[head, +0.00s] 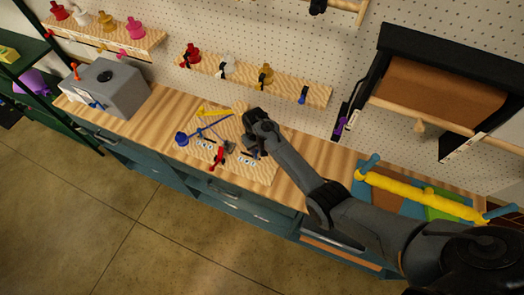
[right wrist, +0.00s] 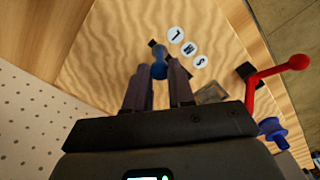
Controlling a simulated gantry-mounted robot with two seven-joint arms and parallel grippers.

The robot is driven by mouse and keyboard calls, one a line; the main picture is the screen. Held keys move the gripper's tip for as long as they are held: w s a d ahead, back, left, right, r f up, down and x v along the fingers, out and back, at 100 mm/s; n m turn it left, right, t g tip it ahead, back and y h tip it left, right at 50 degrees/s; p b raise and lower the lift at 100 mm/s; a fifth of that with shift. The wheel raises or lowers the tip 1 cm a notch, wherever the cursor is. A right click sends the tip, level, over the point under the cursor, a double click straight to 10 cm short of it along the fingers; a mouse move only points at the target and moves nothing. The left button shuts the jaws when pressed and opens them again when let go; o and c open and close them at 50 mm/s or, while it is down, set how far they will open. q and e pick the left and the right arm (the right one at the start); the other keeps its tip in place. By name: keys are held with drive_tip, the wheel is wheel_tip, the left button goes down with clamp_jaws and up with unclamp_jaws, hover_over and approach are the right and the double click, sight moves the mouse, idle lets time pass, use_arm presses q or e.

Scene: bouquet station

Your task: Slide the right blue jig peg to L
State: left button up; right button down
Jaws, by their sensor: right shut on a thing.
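The right blue jig peg (right wrist: 160,68) stands between the fingers of my right gripper (right wrist: 160,82) in the right wrist view, and the gripper is shut on it. A dark slot (right wrist: 152,44) shows past the peg, beside the round white labels L (right wrist: 176,34), M (right wrist: 190,48) and S (right wrist: 199,62). The peg's base is partly hidden, so its exact mark is hard to tell. In the head view my right gripper (head: 250,150) is low over the right side of the wooden jig board (head: 262,176), hiding the peg. My left gripper is not in view.
A red-knobbed lever (right wrist: 272,76) and a blue spool-shaped part (right wrist: 272,130) stand near the gripper. A grey box (head: 118,92) stands at the bench's left, and a yellow roll (head: 400,188) lies at the right. A pegboard (head: 290,62) rises behind.

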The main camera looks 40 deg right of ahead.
sight(257, 151)
drive_tip(key=shift+s, duration=0.15)
drive_tip(key=c, duration=1.4)
unclamp_jaws()
drive_tip(key=o, duration=0.4)
drive_tip(key=shift+s+d, duration=0.1)
drive_tip(key=shift+d, duration=0.05)
drive_tip(key=shift+o, duration=0.2)
drive_tip(key=shift+r, duration=0.1)
wheel_tip(257, 151, up, 11)
drive_tip(key=shift+f, duration=0.2)
